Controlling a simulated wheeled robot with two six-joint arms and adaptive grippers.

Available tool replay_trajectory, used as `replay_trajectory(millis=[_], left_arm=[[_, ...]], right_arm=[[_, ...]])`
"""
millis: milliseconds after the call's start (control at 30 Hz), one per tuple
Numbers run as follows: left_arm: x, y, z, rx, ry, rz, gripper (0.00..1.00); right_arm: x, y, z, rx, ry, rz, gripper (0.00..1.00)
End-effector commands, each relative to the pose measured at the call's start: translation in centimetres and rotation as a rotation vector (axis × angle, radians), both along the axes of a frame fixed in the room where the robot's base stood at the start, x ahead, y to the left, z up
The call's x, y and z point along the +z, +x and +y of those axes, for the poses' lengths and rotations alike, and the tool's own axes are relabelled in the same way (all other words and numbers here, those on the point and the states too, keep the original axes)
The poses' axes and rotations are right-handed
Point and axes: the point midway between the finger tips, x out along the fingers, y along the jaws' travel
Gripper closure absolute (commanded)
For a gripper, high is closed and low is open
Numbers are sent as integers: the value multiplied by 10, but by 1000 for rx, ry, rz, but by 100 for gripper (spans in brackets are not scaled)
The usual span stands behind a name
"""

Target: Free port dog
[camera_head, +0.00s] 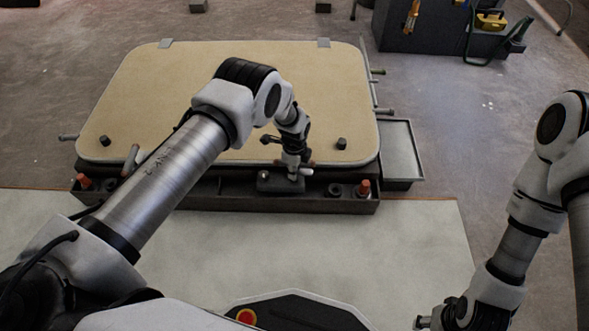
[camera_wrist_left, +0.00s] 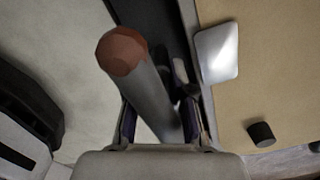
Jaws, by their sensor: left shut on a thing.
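A tan hatch panel (camera_head: 230,95) lies in a dark frame. My left gripper (camera_head: 294,168) is at the frame's near edge, right of the middle, shut on a grey round bar. In the left wrist view the bar (camera_wrist_left: 150,88) stands between the two fingers (camera_wrist_left: 160,125), its reddish-brown end towards the camera. Whether this bar is the port dog's handle I cannot tell. Another pale lever (camera_head: 131,159) shows at the panel's near left corner, partly beside my arm. My right gripper (camera_head: 437,318) is at the bottom right, partly cut off; its fingers are unclear.
Red-topped posts stand at the frame's near right (camera_head: 363,187) and near left (camera_head: 84,182). A black knob (camera_head: 341,144) sits on the panel. A shallow grey tray (camera_head: 400,150) is on the right. The pale mat (camera_head: 330,245) in front is clear.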

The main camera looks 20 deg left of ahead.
Motion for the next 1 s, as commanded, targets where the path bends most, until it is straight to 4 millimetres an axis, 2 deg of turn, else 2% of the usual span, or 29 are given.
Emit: replay_trajectory(millis=[267,300,333,367,867,1000], left_arm=[[0,0,0,-7,1,0,100],[0,0,0,-7,1,0,71],[0,0,0,-7,1,0,60],[0,0,0,-6,1,0,54],[0,0,0,5,1,-1,54],[-1,1,0,94,1,-1,54]], right_arm=[[0,0,0,0,0,0,45],[0,0,0,0,0,0,45],[0,0,0,0,0,0,45],[0,0,0,0,0,0,45],[0,0,0,0,0,0,45],[-3,0,0,0,0,0,45]])
